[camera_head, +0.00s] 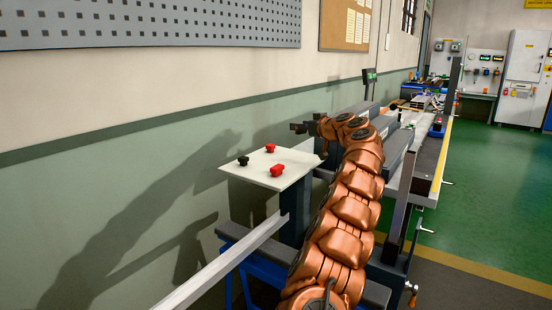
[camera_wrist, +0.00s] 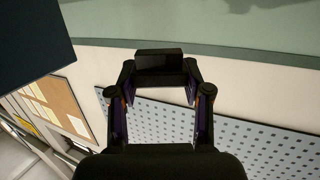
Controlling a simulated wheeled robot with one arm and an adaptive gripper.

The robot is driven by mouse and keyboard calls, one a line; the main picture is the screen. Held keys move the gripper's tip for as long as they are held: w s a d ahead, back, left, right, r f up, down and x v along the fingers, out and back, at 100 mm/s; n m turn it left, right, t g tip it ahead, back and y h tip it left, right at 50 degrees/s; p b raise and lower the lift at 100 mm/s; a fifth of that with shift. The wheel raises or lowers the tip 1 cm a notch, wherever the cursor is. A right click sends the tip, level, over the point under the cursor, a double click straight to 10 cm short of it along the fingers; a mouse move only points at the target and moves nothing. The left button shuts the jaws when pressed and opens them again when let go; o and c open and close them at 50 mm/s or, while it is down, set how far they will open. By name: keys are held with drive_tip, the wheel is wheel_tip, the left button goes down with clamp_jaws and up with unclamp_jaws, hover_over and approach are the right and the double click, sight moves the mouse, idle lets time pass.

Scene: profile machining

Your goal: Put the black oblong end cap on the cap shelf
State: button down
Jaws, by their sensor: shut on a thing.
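My gripper (camera_wrist: 160,85) is shut on the black oblong end cap (camera_wrist: 158,60), a dark block held across the fingertips in the wrist view. In the head view my gripper (camera_head: 311,127) is raised beyond and to the right of a white plate, and the cap there is a small dark shape hard to tell from the fingers. The white plate (camera_head: 247,173), which looks like the cap shelf, stands on a dark post, apart from my gripper. On it are a small black cap (camera_head: 243,160) and two red caps (camera_head: 270,148) (camera_head: 277,170).
A green and cream wall (camera_head: 120,190) runs close along the left, with a perforated panel (camera_head: 150,25) above. A pale metal profile (camera_head: 225,262) lies below the plate. A long machine bench (camera_head: 430,160) stretches away at right, beside open green floor (camera_head: 490,200).

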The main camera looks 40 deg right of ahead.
hover_over(302, 160)
wheel_tip(302, 160, down, 5)
drive_tip(key=shift+f+b, duration=0.1)
drive_tip(key=shift+b, duration=0.3)
drive_tip(key=shift+f, duration=2.2)
drive_tip(key=shift+f+b, duration=0.1)
drive_tip(key=shift+b, duration=0.35)
drive_tip(key=c, duration=0.5)
unclamp_jaws()
drive_tip(key=shift+s+r, duration=0.3)
drive_tip(key=shift+s, duration=0.35)
drive_tip(key=s+a+r, duration=0.1)
drive_tip(key=s, duration=0.9)
drive_tip(key=shift+s+r, duration=0.25)
drive_tip(key=shift+r, duration=0.05)
drive_tip(key=shift+a, duration=0.1)
